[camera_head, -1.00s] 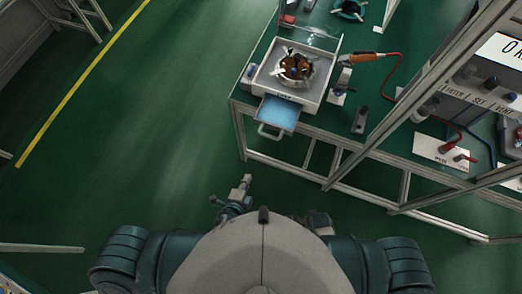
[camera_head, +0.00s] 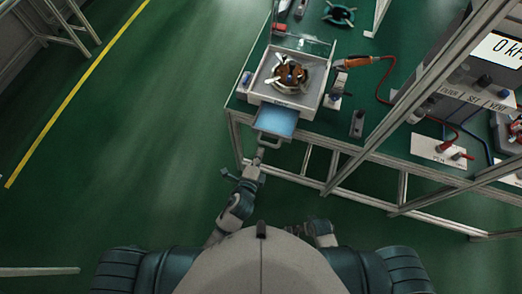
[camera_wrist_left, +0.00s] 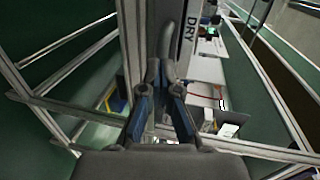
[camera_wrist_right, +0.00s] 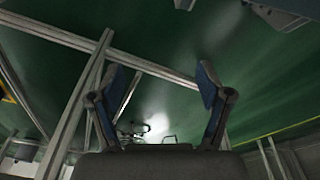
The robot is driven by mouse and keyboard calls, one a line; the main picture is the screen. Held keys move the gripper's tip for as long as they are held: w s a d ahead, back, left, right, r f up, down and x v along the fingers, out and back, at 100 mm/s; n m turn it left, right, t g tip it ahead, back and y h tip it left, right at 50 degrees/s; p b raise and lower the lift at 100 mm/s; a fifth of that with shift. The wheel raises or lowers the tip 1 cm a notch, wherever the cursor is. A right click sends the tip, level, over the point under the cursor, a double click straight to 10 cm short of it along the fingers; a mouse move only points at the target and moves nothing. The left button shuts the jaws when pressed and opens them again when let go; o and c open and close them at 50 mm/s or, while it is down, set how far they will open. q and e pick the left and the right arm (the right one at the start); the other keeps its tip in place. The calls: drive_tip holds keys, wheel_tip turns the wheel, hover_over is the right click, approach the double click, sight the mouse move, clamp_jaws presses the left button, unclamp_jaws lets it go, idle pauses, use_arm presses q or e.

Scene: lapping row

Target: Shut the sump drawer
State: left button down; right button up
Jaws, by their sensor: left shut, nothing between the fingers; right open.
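The sump drawer (camera_head: 276,122), with a pale blue inside, sticks out from the front of a light box (camera_head: 309,105) on the bench in the head view. Its handle (camera_head: 266,145) is at the drawer's front. My left gripper (camera_head: 259,155) is just in front of the handle; I cannot tell whether it touches. In the left wrist view its fingers (camera_wrist_left: 160,72) are together and empty. My right gripper (camera_wrist_right: 158,78) is open and empty in the right wrist view, away from the drawer.
The green bench (camera_head: 330,124) has a metal frame underneath and an upright frame on its right. A tool with an orange handle (camera_head: 356,61) and red cable lies right of the box. A labelled panel (camera_head: 437,150) is farther right.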

use_arm(q)
drive_tip(key=p, duration=0.1)
approach(274, 124)
drive_tip(key=shift+w+r, duration=0.15)
drive_tip(key=shift+w, duration=0.45)
drive_tip(key=shift+w+r, duration=0.2)
drive_tip(key=shift+w, duration=0.4)
drive_tip(key=w+d, duration=0.1)
drive_tip(key=w, duration=0.1)
drive_tip(key=w+d, duration=0.1)
drive_tip(key=w, duration=0.1)
drive_tip(key=w+d, duration=0.1)
drive_tip(key=w, duration=0.1)
drive_tip(key=shift+w+d+f, duration=0.25)
drive_tip(key=shift+w+d, duration=0.1)
drive_tip(key=shift+d, duration=0.05)
drive_tip(key=shift+r, duration=0.2)
drive_tip(key=shift+w+a, duration=0.1)
drive_tip(key=shift+a, duration=0.35)
use_arm(e)
drive_tip(key=shift+s+d+f, duration=0.45)
drive_tip(key=shift+d+f, duration=0.1)
drive_tip(key=shift+f, duration=0.2)
